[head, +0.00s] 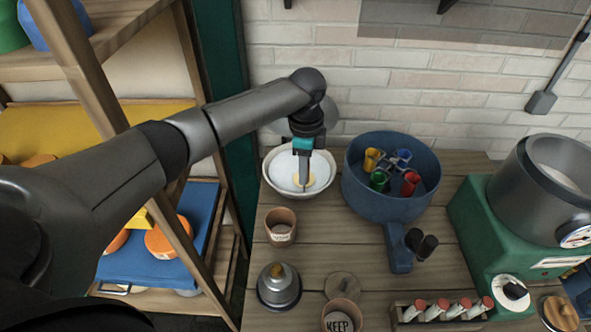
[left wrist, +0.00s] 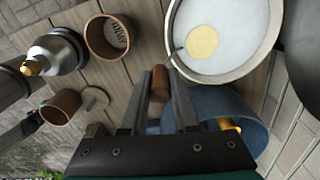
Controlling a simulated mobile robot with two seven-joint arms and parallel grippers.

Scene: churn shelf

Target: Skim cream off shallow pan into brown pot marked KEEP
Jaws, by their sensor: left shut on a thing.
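The shallow pan (head: 272,185), a white round bowl of pale liquid, stands at the back left of the wooden table. My left gripper (head: 304,183) points down over it. In the left wrist view its fingers (left wrist: 160,100) are shut on the brown handle of a skimmer (left wrist: 160,82). A pale yellow disc (left wrist: 202,42) shows in the pan; I cannot tell whether it is the skimmer's head or cream. The brown pot marked KEEP (head: 342,318) stands at the front edge, partly cut off, with a round wooden lid (head: 342,287) behind it. My right gripper is not in view.
Another brown pot (head: 281,228), its label unclear, stands in front of the pan. A metal bell-shaped vessel (head: 279,289) is nearer. A blue pot (head: 350,190) with coloured cups stands right, beside a green machine (head: 470,225). A wooden shelf (head: 190,50) rises left.

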